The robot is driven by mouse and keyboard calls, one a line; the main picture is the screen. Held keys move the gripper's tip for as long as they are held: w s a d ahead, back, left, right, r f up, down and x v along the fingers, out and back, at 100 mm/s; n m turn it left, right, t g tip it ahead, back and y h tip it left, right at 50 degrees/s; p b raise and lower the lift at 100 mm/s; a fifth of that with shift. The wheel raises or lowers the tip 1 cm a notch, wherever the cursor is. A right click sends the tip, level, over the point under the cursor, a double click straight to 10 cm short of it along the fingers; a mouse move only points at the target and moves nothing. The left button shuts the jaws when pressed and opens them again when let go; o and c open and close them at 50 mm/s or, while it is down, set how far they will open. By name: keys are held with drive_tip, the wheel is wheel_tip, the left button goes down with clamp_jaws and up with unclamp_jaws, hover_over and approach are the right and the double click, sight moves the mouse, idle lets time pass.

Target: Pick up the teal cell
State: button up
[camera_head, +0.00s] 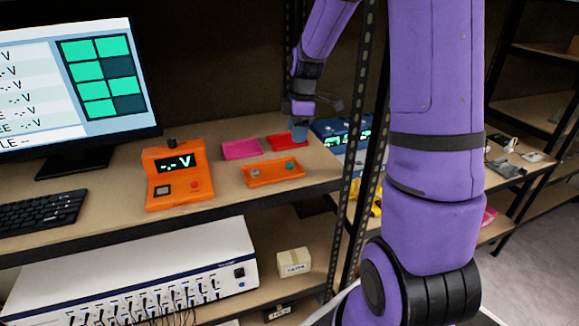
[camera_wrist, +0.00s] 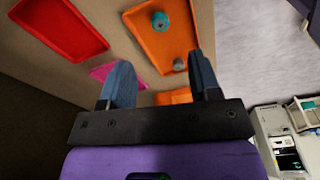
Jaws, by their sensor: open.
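The teal cell (camera_head: 290,166) is a small round piece at the right end of the orange tray (camera_head: 272,180). In the wrist view the teal cell (camera_wrist: 160,21) is near the top, beyond my fingertips. A grey cell (camera_head: 255,173) is in the same tray, toward its left end; it shows in the wrist view (camera_wrist: 179,65) between the lines of my fingers. My gripper (camera_head: 300,133) is above the shelf near the red tray, behind the orange tray. In the wrist view my gripper (camera_wrist: 160,64) has its two blue fingers wide apart with nothing between them.
The red tray (camera_head: 284,141) and a pink tray (camera_head: 241,149) lie behind the orange tray. An orange meter (camera_head: 174,175) stands to the left, near a monitor (camera_head: 75,80) and keyboard (camera_head: 40,212). A black perforated shelf post (camera_head: 358,120) rises right of the trays.

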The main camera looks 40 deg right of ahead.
hover_over(290, 163)
drive_tip(key=d, duration=0.1)
drive_tip(key=f, duration=0.5)
drive_tip(key=shift+s, duration=0.4)
drive_tip(key=shift+w+a+f, duration=0.1)
drive_tip(key=shift+a+f, duration=0.05)
drive_tip(key=shift+f, duration=0.7)
drive_tip(key=shift+w+a+f, duration=0.15)
drive_tip(key=shift+a+f, duration=0.05)
drive_tip(key=shift+f, duration=0.65)
drive_tip(key=shift+w+a+f, duration=0.1)
drive_tip(key=shift+a+f, duration=0.05)
drive_tip(key=shift+f, duration=0.7)
drive_tip(key=c, duration=1)
